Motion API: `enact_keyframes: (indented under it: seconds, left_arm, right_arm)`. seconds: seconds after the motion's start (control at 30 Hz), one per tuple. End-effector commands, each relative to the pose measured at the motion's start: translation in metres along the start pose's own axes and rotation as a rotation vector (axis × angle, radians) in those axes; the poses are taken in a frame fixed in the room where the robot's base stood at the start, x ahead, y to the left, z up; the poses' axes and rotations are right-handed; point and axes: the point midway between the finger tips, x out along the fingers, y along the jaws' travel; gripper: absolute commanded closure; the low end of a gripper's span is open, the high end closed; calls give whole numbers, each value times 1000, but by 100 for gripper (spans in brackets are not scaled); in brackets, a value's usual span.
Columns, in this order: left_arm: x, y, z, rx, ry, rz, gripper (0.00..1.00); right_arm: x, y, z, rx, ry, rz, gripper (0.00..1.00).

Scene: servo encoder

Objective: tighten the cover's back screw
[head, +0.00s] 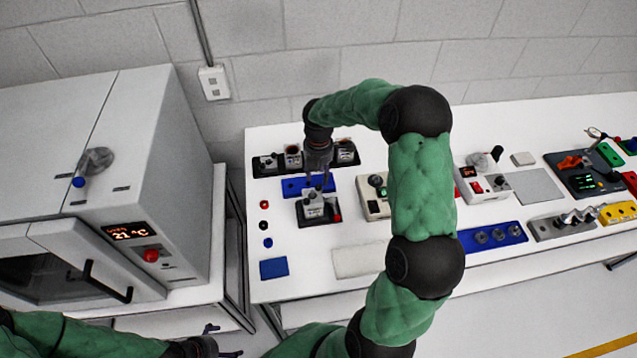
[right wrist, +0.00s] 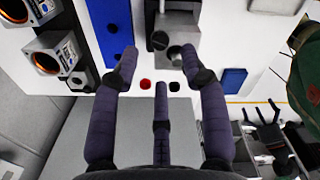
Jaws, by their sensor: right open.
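A grey and white servo unit with a cover (head: 314,207) stands on a dark base on the white table, left of centre in the head view. It also shows at the top of the right wrist view (right wrist: 205,30), with a dark round knob-like part on it; I cannot tell for sure which part is the back screw. My right gripper (head: 319,183) points down just above and behind the unit. Its fingers (right wrist: 160,65) are spread and empty in the right wrist view. My left gripper (head: 228,341) is low at the bottom edge, fingers apart, away from the unit.
A blue plate (head: 294,187) lies behind the unit. A black rack (head: 267,171) with several similar units is further back. Red, black and blue buttons (head: 265,226) are to the left. A beige control box (head: 372,208) is close on the right. A grey oven (head: 180,200) stands left.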

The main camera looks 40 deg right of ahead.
Motion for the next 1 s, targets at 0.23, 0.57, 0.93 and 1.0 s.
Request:
enact_keyframes:
  seconds: [0.23,0.57,0.93,1.0]
  left_arm:
    - [2,-1,0,0,0,0,0]
    - [3,-1,0,0,0,0,0]
    - [3,-1,0,0,0,0,0]
    - [3,-1,0,0,0,0,0]
  right_arm:
    - [37,0,0,2,0,-1,55]
    - [50,0,0,1,-1,1,55]
    - [50,0,0,1,-1,1,100]
    - [50,0,0,2,-1,1,100]
